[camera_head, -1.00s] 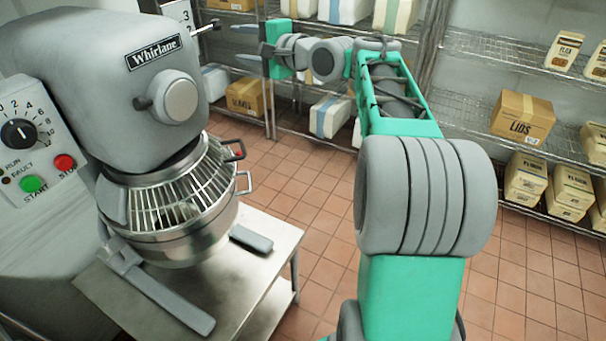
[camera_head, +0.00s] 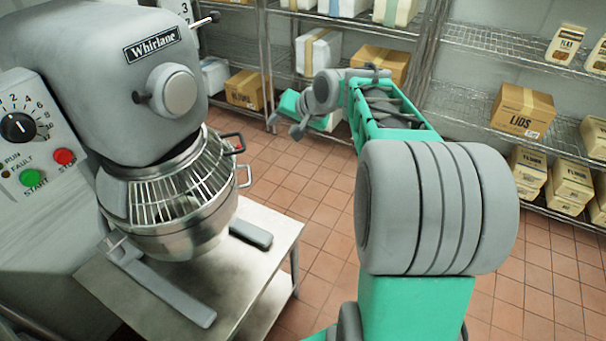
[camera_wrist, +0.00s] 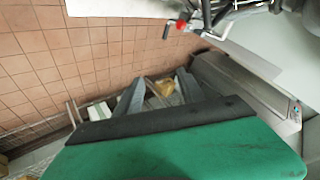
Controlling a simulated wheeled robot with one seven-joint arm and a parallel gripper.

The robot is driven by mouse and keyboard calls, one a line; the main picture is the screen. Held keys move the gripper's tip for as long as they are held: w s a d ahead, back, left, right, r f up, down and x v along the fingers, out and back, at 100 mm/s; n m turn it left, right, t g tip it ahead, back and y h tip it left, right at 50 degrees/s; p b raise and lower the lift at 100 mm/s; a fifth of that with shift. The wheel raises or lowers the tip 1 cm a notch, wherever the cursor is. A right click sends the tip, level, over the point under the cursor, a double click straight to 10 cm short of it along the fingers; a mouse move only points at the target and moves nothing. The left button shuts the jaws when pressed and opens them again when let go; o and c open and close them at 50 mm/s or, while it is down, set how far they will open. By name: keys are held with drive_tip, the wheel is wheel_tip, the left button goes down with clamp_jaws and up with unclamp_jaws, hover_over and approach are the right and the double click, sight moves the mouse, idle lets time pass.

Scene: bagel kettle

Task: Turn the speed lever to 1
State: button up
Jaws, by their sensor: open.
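The speed lever (camera_head: 206,20) is a thin rod with a dark knob, sticking out at the upper right of the grey mixer (camera_head: 150,60). The white number plate (camera_head: 178,8) behind it shows a 3 at the top edge; the rest is partly cut off or hidden, and I cannot make out a 1. My gripper (camera_head: 284,125) is open and empty, well below and right of the lever, apart from it, with its fingers pointing down and left. In the wrist view, the spread fingers of my gripper (camera_wrist: 160,90) have nothing held between them; the lever is not clearly visible there.
The bowl guard (camera_head: 180,190) has handles on its right, one red-tipped (camera_head: 238,143). The mixer stands over a steel table (camera_head: 250,215). Wire shelves (camera_head: 470,100) with boxes line the back. Tiled floor (camera_head: 310,190) is open between mixer and shelves.

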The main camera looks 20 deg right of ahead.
drive_tip(key=s+f+n+g+h, duration=0.1)
drive_tip(key=s+f+g, duration=0.3)
drive_tip(key=s+f, duration=0.4)
drive_tip(key=s+n, duration=0.1)
drive_tip(key=s, duration=0.2)
drive_tip(key=shift+a, duration=0.15)
drive_tip(key=shift+f+n, duration=0.1)
drive_tip(key=shift+n, duration=0.2)
